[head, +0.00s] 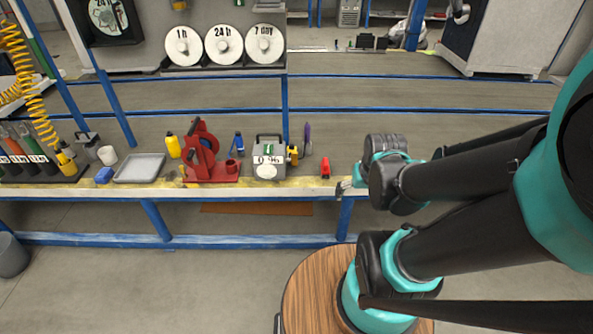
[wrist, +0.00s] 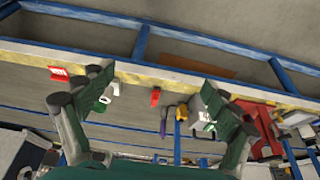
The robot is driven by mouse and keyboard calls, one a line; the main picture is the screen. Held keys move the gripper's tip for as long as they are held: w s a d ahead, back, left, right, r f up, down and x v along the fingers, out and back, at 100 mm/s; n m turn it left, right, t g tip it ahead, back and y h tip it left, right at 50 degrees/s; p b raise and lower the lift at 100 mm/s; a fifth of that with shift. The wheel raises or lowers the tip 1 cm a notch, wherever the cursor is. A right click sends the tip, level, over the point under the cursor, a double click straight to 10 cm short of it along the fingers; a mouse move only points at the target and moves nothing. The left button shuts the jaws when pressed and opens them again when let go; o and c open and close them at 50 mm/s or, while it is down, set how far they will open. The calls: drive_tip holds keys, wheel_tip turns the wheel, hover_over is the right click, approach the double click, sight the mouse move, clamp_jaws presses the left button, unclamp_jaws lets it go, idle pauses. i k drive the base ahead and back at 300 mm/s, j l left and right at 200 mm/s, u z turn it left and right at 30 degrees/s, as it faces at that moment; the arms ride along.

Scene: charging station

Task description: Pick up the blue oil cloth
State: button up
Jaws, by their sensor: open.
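A small blue bundle (head: 104,175), which looks like the oil cloth, lies on the bench at the left in the head view, between the grey tray and the dark bottle rack. I cannot make it out in the wrist view. My gripper (wrist: 157,85) is open and empty in the wrist view, its two fingers spread before the bench edge. In the head view my arm reaches in from the right and ends near the bench's front edge, far to the right of the bundle. My arm partly hides the gripper there.
The grey tray (head: 140,168) is right of the bundle; a white cup (head: 107,155) stands behind it. Further right are a yellow bottle (head: 173,146), a red stand (head: 203,160) and a grey metal box (head: 268,160). The bench has a blue frame (head: 160,240). A round wooden top (head: 312,290) is in front.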

sight(103, 176)
drive_tip(key=u, duration=1.7)
